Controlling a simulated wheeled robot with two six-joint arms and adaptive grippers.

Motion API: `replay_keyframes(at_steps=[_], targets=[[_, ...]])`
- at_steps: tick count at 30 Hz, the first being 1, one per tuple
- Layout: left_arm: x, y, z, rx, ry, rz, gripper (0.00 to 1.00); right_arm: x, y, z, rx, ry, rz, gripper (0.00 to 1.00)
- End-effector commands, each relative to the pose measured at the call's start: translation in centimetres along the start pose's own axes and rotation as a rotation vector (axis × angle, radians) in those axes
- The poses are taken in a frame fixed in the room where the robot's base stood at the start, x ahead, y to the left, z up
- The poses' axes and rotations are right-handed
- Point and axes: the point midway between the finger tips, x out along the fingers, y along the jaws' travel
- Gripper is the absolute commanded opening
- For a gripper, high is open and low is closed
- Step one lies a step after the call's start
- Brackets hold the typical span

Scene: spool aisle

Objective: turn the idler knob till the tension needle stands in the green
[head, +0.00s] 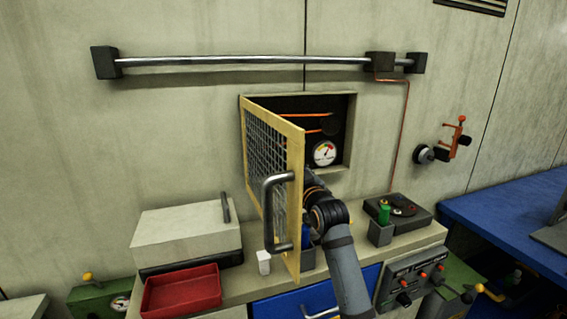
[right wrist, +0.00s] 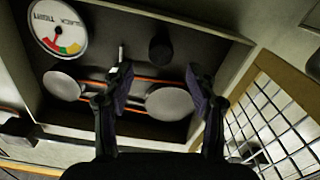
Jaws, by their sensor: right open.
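The tension gauge (head: 324,154) is white and round, with a coloured band, inside the wall recess. It also shows upside down in the right wrist view (right wrist: 58,27). I cannot tell for certain which colour its needle stands in. A dark, round knob-like part (right wrist: 160,49) sits in the recess, ahead of and between my right fingers and apart from them. My right gripper (right wrist: 160,82) is open and empty, facing the recess. In the head view the door and arm partly hide it. My left gripper is not in view.
The yellow-framed mesh door (head: 290,130) stands open left of my right arm, close to it. Pale pulleys (right wrist: 169,103) and an orange belt (right wrist: 150,80) lie behind the fingers. A red tray (head: 182,291), a white box (head: 185,232) and a black device (head: 398,210) occupy the bench.

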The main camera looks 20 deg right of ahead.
Motion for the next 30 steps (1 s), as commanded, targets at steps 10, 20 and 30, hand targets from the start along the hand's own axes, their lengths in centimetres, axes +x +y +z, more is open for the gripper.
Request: replay_keyframes(at_steps=[10,20,30], targets=[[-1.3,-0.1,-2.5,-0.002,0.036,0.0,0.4,6.2,0.0,-0.1,0.0,-0.001,0.0,0.58],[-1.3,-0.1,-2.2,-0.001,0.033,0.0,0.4,7.1,0.0,0.0,0.0,0.0,0.0,0.58],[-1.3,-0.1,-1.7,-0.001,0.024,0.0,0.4,7.1,0.0,0.0,0.0,0.0,0.0,0.18]])
